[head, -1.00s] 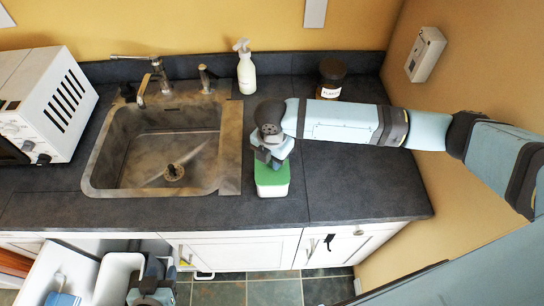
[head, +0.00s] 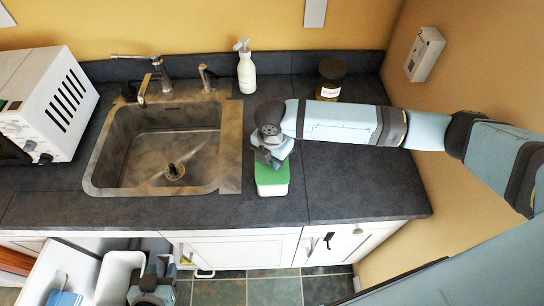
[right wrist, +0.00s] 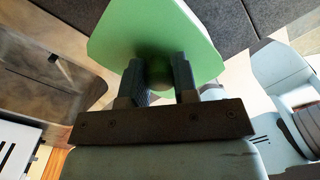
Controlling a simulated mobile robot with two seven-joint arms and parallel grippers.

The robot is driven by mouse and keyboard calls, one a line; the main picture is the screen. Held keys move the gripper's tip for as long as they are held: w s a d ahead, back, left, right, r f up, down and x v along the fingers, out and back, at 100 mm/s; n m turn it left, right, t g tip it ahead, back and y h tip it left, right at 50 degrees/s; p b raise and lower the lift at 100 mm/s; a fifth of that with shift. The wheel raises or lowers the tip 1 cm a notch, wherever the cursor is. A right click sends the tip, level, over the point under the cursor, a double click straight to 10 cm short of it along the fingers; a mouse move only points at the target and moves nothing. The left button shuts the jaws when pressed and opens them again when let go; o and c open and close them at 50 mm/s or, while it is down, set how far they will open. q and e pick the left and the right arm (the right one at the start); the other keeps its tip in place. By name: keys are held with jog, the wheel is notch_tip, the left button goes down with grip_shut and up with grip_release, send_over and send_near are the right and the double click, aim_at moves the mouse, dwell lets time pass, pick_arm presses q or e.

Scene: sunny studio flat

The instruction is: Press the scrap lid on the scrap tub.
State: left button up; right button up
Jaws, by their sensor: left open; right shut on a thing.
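The green scrap lid (head: 268,177) lies over the white scrap tub (head: 273,191) on the counter, right of the sink. No gap shows between them, but I cannot tell whether the lid is fully seated. My right gripper (head: 270,161) is above the tub, shut on the lid's knob. The right wrist view shows the lid (right wrist: 150,25) with its round knob between the fingers (right wrist: 160,80); the tub is hidden there. My left gripper (head: 150,292) is low at the bottom left, away from the tub, and its fingers are hard to make out.
The sink (head: 160,150) is left of the tub. A white appliance (head: 45,105) is at the far left. The counter (head: 350,190) right of the tub is clear.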

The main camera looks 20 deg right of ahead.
jog(key=shift+p, duration=0.45)
jog(key=shift+f+p, duration=0.2)
jog(key=shift+p, duration=0.1)
dwell(1.0)
jog(key=o, duration=1.5)
jog(key=shift+r, duration=0.1)
jog(key=shift+r, duration=3.4)
